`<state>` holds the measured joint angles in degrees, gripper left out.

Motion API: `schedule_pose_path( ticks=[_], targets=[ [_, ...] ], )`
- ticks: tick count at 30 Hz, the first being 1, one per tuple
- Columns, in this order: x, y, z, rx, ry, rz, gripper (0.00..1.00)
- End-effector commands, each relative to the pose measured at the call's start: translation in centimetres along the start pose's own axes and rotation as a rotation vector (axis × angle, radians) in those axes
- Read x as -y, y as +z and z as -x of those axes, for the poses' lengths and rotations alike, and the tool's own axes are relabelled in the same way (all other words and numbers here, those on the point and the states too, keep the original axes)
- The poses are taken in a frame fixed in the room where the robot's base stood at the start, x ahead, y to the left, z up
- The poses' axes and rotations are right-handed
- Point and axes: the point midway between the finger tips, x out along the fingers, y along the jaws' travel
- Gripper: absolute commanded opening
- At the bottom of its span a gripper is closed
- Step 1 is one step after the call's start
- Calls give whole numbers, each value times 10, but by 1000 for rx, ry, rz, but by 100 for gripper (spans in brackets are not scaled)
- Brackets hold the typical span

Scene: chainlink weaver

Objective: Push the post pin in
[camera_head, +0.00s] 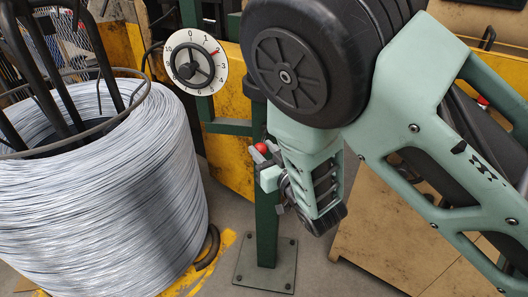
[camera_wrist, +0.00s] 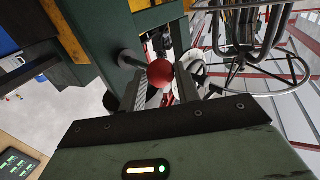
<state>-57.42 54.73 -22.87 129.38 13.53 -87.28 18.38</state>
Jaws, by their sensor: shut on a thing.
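The post pin's red ball knob (camera_head: 261,148) shows at the side of the green post (camera_head: 267,215). In the wrist view, the red knob (camera_wrist: 160,73) sits on a grey shaft (camera_wrist: 130,59) that runs to the green post (camera_wrist: 150,26). A stretch of shaft shows between knob and post. My gripper (camera_head: 264,162) is at the post, with its fingertips at the knob. In the wrist view, my gripper (camera_wrist: 162,82) is shut on the knob, one finger on each side. The shaft's far end is hidden in the post.
A large coil of wire (camera_head: 100,190) stands at the left. A round dial (camera_head: 196,62) with a black handwheel is behind. The post's bolted foot plate (camera_head: 265,265) is on the floor. Yellow panels (camera_head: 228,155) stand behind the post. Cardboard-coloured boxes (camera_head: 385,240) lie at the right.

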Motion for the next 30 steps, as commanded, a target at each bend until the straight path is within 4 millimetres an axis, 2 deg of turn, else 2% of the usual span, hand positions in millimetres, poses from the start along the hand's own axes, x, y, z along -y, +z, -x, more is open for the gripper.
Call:
schedule_pose_path(
  ticks=[7, 17, 18, 20, 30],
  targets=[
    [-25, 1, -31, -2, -3, -2, 0],
    [-28, -1, -36, -3, -5, 0, 0],
    [-28, -1, -36, -4, -4, 0, 37],
    [-28, -1, -36, -3, -4, 0, 51],
    [-29, -1, -36, -2, -3, 0, 51]
  ],
)
